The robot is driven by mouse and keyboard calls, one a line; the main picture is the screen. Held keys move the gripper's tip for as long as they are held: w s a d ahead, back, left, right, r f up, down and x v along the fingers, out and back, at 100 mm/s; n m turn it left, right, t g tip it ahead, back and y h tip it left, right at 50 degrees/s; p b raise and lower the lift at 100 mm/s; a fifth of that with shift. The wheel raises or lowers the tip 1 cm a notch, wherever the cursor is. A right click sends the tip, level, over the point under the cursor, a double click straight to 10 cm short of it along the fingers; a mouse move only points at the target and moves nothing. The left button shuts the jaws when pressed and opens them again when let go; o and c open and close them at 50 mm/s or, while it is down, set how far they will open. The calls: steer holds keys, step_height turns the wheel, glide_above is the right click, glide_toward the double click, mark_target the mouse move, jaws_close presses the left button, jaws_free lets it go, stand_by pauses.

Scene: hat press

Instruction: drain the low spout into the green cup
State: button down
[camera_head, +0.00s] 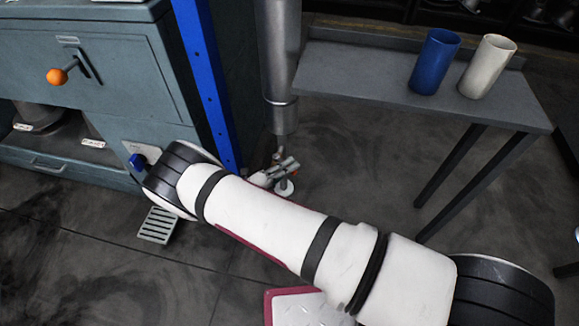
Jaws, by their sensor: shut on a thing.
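No green cup shows in this view. A blue knob (137,160) sits on the low right front panel of the grey-blue press (95,60), and its right side is close to my arm's dark joint. I cannot make out a low spout near it; my arm may cover it. A slotted grate (157,225) lies on the floor below the panel. My white arm crosses the middle of the picture from lower right to the panel.
A grey side table (345,70) holds a blue cup (435,62) and a cream cup (487,67). A blue post (208,85) and a vertical metal pipe (280,50) stand beside the press. An orange-knobbed lever (57,76) juts out.

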stand_by(0.3)
steer(key=c, duration=1.7)
jaws_free()
steer(key=v, duration=1.2)
